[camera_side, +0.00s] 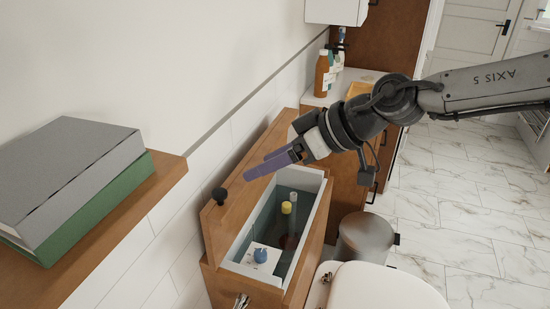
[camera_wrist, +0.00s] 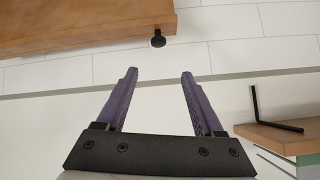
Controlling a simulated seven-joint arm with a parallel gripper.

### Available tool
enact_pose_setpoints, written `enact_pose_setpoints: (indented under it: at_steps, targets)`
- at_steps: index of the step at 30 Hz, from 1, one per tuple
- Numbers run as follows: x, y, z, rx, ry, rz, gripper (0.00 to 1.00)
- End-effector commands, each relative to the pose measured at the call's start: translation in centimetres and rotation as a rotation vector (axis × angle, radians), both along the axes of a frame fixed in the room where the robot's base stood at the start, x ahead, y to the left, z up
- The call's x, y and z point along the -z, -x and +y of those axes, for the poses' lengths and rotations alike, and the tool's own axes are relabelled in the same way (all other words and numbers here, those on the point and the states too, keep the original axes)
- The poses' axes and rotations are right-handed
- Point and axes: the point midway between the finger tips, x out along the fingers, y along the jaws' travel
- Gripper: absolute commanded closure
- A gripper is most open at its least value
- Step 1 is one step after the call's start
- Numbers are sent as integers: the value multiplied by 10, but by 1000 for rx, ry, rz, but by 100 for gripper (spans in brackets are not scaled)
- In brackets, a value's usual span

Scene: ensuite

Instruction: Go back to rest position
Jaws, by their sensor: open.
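My gripper (camera_side: 270,165) has purple fingers and is held above the open toilet cistern (camera_side: 316,218). In the wrist view my gripper (camera_wrist: 158,75) shows its two fingers wide apart with nothing between them. The wooden lid (camera_side: 222,218) with a black knob (camera_side: 220,195) stands against the wall behind the cistern. The knob also shows in the wrist view (camera_wrist: 158,39), beyond the fingertips and apart from them. Inside the cistern are water, a yellow-topped part (camera_side: 286,207) and a blue part (camera_side: 260,255).
A wooden shelf (camera_side: 120,225) with a grey book (camera_side: 75,165) on a green one juts out at the left. A metal bin (camera_side: 367,238) and the white toilet lid (camera_side: 375,288) are beside the cistern. Bottles (camera_side: 322,74) stand on the cabinet behind. The marble floor at right is clear.

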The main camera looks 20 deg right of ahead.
Motion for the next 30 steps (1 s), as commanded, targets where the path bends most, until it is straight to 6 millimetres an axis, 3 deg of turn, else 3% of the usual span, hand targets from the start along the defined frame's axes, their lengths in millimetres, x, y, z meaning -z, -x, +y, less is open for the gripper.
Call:
enact_pose_setpoints:
  at_steps: [6,22,26,30]
  targets:
    - [-8,8,-8,0,1,2,31]
    - [-9,6,-12,9,1,0,31]
    - [-32,-1,-33,50,-22,-38,31]
    - [-73,4,-77,164,-117,-75,31]
